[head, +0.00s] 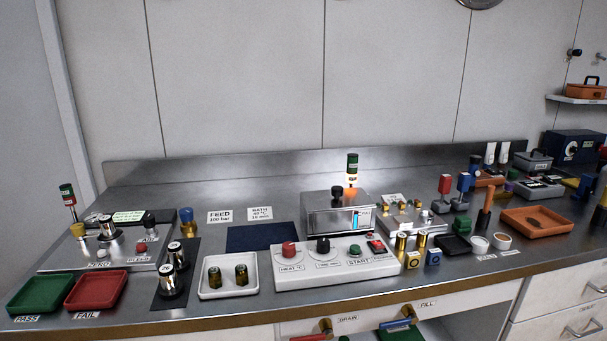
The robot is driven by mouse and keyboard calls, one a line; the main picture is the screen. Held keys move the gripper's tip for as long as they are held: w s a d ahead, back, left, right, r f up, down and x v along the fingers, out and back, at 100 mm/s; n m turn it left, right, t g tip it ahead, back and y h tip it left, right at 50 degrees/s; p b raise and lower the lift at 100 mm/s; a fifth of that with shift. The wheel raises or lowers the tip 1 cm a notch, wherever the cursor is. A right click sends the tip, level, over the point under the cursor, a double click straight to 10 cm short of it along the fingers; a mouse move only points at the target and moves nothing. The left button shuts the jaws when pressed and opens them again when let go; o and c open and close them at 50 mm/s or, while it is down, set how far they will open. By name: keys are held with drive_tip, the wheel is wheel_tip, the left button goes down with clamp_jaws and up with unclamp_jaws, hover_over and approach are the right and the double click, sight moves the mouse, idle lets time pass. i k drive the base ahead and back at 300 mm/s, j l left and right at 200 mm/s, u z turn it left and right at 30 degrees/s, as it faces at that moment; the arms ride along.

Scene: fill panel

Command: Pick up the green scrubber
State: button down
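I cannot pick out a green scrubber with certainty. A flat green item (401,335) shows at the bottom edge, below the counter front under the FILL label. It is cut off by the frame, and I cannot tell whether it is the scrubber. A blue item (395,325) lies just above it. Other green things are the PASS tray (12,305) at the far left and a green knob (355,251) on the white control panel. My gripper is not in view.
A steel counter (250,314) runs across the view. It carries a red FAIL tray (68,304), a white tray (204,291) with two dark vials, a white control panel (300,278), a steel bath box (320,222) and an orange tray (510,230). The back left of the counter is mostly clear.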

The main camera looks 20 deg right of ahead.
sight(462, 224)
drive_tip(key=l+z, duration=0.1)
drive_tip(key=z, duration=0.85)
drive_tip(key=l+z, duration=0.1)
drive_tip(key=z, duration=0.4)
